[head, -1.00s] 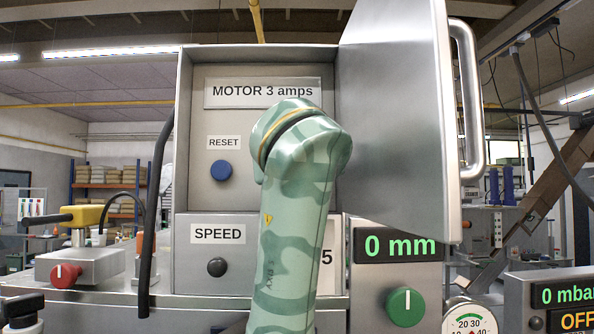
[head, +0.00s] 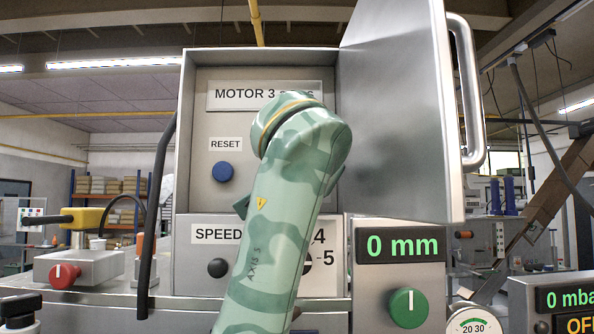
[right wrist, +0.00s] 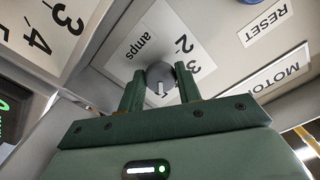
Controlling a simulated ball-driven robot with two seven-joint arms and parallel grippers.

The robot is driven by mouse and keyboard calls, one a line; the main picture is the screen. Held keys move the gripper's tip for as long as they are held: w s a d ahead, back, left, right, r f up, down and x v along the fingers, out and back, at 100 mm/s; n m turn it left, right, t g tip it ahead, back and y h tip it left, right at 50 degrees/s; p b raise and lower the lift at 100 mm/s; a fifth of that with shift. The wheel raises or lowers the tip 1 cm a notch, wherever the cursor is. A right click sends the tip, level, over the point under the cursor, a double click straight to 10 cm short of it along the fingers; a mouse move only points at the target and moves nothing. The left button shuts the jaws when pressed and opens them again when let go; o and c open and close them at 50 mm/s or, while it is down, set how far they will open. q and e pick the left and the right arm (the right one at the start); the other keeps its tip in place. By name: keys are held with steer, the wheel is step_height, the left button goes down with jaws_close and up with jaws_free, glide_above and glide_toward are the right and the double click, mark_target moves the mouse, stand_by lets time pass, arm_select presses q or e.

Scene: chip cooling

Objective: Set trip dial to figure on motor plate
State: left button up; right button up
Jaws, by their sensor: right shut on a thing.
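The motor plate (head: 228,94) in the open cabinet reads "MOTOR 3 amps", its end now partly covered by my right arm. In the right wrist view the trip dial (right wrist: 160,71) is a grey round knob with a white pointer, on a white scale marked "amps" with figures 2 and 3 showing. My right gripper (right wrist: 160,86) is shut on the dial, one finger on each side. The pointer is toward the bottom of that view, off the 2 and 3. In the head view my arm hides the dial and gripper. My left gripper is not in view.
The open cabinet door (head: 395,120) stands right of my arm. A blue RESET button (head: 223,172) sits left of it. Below are the SPEED plate (head: 207,235) with a black knob (head: 217,268), and a green knob (head: 408,307) under a "0 mm" display (head: 402,247).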

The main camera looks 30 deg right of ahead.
stand_by(0.3)
steer(key=o, duration=1)
steer(key=shift+s, duration=0.1)
steer(key=b+v, duration=0.7)
steer(key=v, duration=0.9)
steer(key=shift+a, duration=0.25)
steer(key=shift+s, duration=0.15)
